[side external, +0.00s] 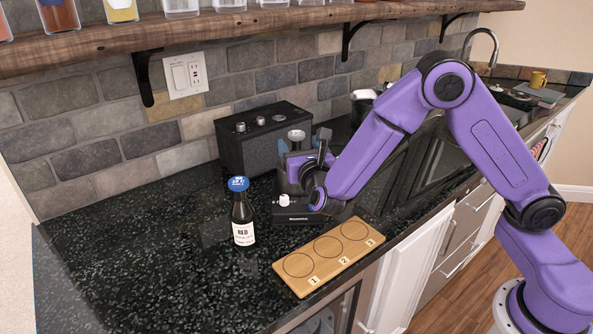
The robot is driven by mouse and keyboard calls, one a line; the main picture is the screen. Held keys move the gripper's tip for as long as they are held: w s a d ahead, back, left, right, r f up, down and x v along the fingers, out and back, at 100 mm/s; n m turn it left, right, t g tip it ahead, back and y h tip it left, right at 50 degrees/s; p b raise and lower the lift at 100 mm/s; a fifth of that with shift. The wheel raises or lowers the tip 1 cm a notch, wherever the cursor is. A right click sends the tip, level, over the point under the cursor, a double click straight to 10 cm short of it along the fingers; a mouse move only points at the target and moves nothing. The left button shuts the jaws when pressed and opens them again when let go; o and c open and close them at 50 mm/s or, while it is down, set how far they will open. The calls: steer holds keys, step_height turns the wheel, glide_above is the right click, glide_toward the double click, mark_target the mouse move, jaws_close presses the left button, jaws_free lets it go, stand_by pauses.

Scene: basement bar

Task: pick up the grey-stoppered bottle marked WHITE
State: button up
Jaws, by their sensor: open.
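A grey round top (296,136) shows just behind my gripper, in front of the black box. It looks like a grey bottle stopper, but my gripper hides most of what is below it, and no WHITE label can be read. My gripper (303,152) is at the end of the purple arm, open, with its fingers close to this grey top. I cannot tell whether they are around it or only in front of it. A dark bottle with a blue cap and a label reading RED (242,215) stands upright to the left, apart from my gripper.
A black box with knobs (255,150) stands against the brick wall. A low black device with a white knob (296,213) lies below my gripper. A wooden board with three numbered circles (322,266) lies empty at the front edge. The left counter (130,265) is clear.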

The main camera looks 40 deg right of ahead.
mark_target(295, 133)
steer(key=shift+x, duration=3.6)
steer(key=shift+s+d, duration=0.1)
steer(key=shift+s, duration=0.05)
jaws_close()
